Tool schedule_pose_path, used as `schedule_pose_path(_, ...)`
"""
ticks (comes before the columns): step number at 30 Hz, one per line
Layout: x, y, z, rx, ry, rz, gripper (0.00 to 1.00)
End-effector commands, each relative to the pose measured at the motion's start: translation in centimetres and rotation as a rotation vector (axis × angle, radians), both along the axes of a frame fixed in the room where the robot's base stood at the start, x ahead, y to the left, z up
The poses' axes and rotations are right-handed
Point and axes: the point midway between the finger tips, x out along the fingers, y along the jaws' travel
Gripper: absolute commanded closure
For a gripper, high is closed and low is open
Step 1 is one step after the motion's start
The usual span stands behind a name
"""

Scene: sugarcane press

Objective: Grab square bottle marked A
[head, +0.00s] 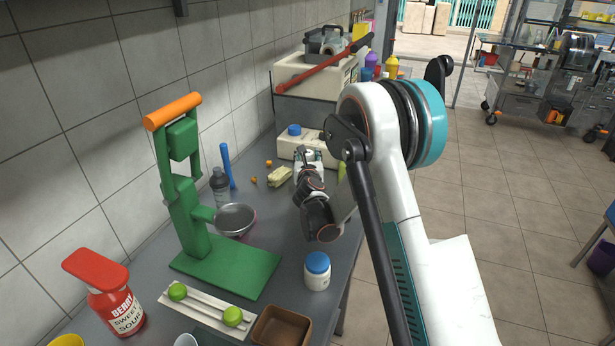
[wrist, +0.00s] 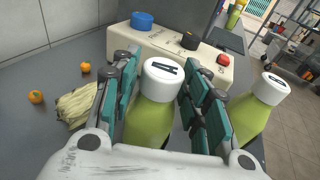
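In the wrist view, a green bottle with a white cap (wrist: 163,78) stands upright between the two fingers of my gripper (wrist: 160,95). The dark mark on its cap looks like an A, seen sideways. My gripper is open around this bottle, with a finger on each side; whether the pads touch it I cannot tell. A second green bottle with a marked white cap (wrist: 262,100) stands to the right, outside the fingers; its mark is hard to read. In the head view, my gripper (head: 308,158) is over the counter, and my arm hides much of the bottles.
Pale yellow husk-like items (head: 279,176) and small orange fruits (wrist: 36,97) lie left. A green press (head: 215,240), metal bowl (head: 236,219) and blue-lidded jar (head: 317,272) are nearer.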

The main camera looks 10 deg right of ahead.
Motion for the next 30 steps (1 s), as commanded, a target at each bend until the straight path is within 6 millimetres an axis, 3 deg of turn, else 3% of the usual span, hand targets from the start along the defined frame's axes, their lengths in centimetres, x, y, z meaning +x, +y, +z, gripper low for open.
schedule_pose_path(1,0.0,0.0,0.0,0.0,0.0,0.0,0.78)
schedule_pose_path(4,0.0,0.0,0.0,0.0,0.0,0.0,1.0)
schedule_pose_path(14,0.0,0.0,0.1,0.0,0.0,0.0,1.0)
schedule_pose_path(19,0.0,0.0,1.1,0.0,0.0,0.0,1.0)
schedule_pose_path(26,0.0,0.0,5.1,0.0,0.0,0.0,1.0)
schedule_pose_path(30,0.0,0.0,9.1,0.0,0.0,0.0,1.0)
